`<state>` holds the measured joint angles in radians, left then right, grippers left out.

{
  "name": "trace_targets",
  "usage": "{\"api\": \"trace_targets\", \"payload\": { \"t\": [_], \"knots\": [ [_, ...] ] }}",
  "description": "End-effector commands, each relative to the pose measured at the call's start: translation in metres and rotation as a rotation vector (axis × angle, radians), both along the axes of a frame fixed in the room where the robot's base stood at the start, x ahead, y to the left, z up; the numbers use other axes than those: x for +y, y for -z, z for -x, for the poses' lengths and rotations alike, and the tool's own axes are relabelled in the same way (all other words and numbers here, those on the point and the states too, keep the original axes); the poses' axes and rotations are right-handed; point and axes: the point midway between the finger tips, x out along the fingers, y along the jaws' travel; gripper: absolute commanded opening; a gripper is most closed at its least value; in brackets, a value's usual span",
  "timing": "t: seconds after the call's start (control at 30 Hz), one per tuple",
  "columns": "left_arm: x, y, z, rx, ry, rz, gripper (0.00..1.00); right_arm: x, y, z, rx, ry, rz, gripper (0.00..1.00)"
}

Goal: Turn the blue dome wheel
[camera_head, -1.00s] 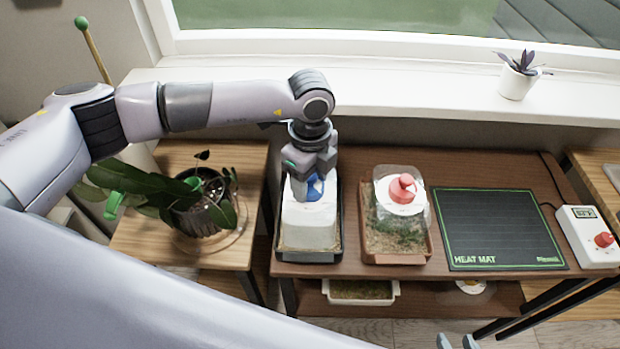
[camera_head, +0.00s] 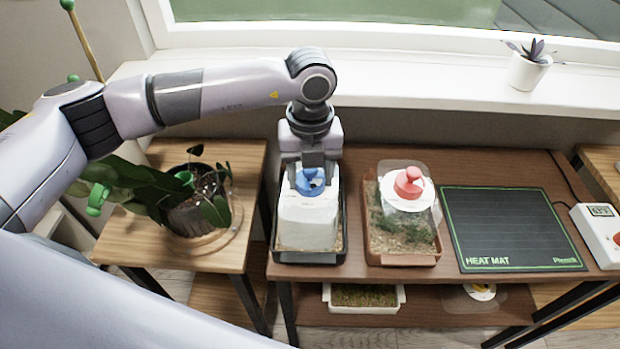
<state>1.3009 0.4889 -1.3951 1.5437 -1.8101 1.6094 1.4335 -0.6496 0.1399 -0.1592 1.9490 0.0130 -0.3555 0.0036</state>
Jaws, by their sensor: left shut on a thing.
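The blue dome wheel (camera_head: 311,184) sits on top of a frosted white dome (camera_head: 307,222), which stands in a dark tray (camera_head: 310,257). My left gripper (camera_head: 311,183) points down over the dome and is shut on the blue wheel, one finger on each side of it. The gripper hides part of the wheel's back edge. My right gripper is not in view.
A red-wheeled clear dome (camera_head: 408,183) stands in a brown tray (camera_head: 402,259) just right. Further right lie a heat mat (camera_head: 512,230) and a control box (camera_head: 600,232). A potted plant (camera_head: 195,205) stands on the left table, beneath my left arm.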

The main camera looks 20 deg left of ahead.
Motion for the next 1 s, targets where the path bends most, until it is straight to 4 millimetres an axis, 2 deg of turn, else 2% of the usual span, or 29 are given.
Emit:
{"api": "trace_targets", "payload": {
  "t": [0.1,0.6,1.0],
  "knots": [
    [0.000,0.003,0.000,-0.001,0.112,0.000,0.25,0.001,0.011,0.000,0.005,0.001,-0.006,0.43],
    [0.000,0.002,0.000,-0.002,0.576,-0.001,0.25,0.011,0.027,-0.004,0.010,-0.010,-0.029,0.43],
    [-0.001,0.001,0.000,-0.001,0.830,-0.001,0.25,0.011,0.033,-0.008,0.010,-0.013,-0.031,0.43]
  ]
}}
